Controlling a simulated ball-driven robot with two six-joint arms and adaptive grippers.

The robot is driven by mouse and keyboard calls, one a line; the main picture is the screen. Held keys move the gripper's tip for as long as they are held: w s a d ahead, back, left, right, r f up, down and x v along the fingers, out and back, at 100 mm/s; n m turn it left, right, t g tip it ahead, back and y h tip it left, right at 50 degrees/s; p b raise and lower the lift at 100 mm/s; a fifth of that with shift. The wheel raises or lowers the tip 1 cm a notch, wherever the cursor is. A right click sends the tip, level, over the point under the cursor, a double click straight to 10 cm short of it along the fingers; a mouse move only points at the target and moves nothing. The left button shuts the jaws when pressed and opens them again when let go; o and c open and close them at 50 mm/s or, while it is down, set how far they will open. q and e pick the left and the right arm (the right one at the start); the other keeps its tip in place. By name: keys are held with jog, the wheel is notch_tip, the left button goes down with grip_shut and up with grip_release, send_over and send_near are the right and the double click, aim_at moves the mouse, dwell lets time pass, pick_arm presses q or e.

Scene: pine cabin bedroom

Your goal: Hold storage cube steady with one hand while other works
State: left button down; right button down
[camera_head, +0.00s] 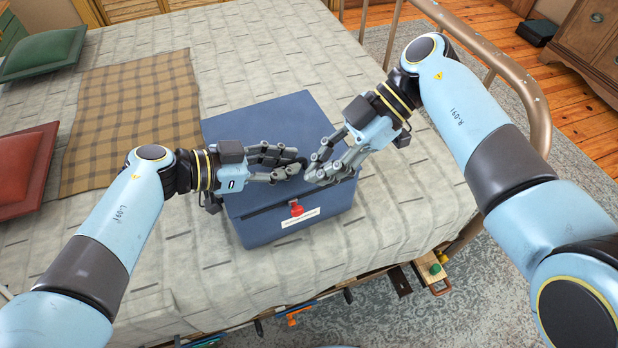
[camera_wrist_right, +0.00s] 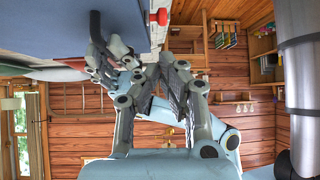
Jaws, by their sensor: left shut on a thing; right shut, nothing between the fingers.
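The storage cube (camera_head: 262,108) is a dark blue box with a red tab (camera_head: 296,209) and a white label on its near side. It sits on the bed and also shows in the right wrist view (camera_wrist_right: 50,22). A dark curved handle (camera_wrist_right: 97,30) stands out from its top. My left gripper (camera_head: 297,169) is over the cube's top, shut on what looks like this handle; its fingers hide most of the grip. My right gripper (camera_head: 314,173) is shut and empty above the cube's right part, its fingertips close to the left fingertips. I cannot tell whether they touch.
The bed's light quilt (camera_head: 150,255) has free room around the cube. A brown plaid blanket (camera_head: 130,110), a red pillow (camera_head: 22,178) and a green pillow (camera_head: 42,54) lie to the left. A metal bed rail (camera_head: 520,75) curves along the right, near my right arm.

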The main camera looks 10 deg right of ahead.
jog(key=x, duration=0.8)
jog(key=shift+s+a+f, duration=0.1)
jog(key=shift+a, duration=0.05)
jog(key=w+d, duration=0.3)
jog(key=d, duration=0.8)
jog(key=shift+d, duration=0.3)
jog(key=shift+w, duration=0.1)
pick_arm(q)
jog(key=c, duration=1.3)
grip_release()
pick_arm(e)
jog(key=v, duration=1)
pick_arm(q)
jog(key=shift+a, duration=0.1)
pick_arm(e)
jog(key=shift+w, duration=0.1)
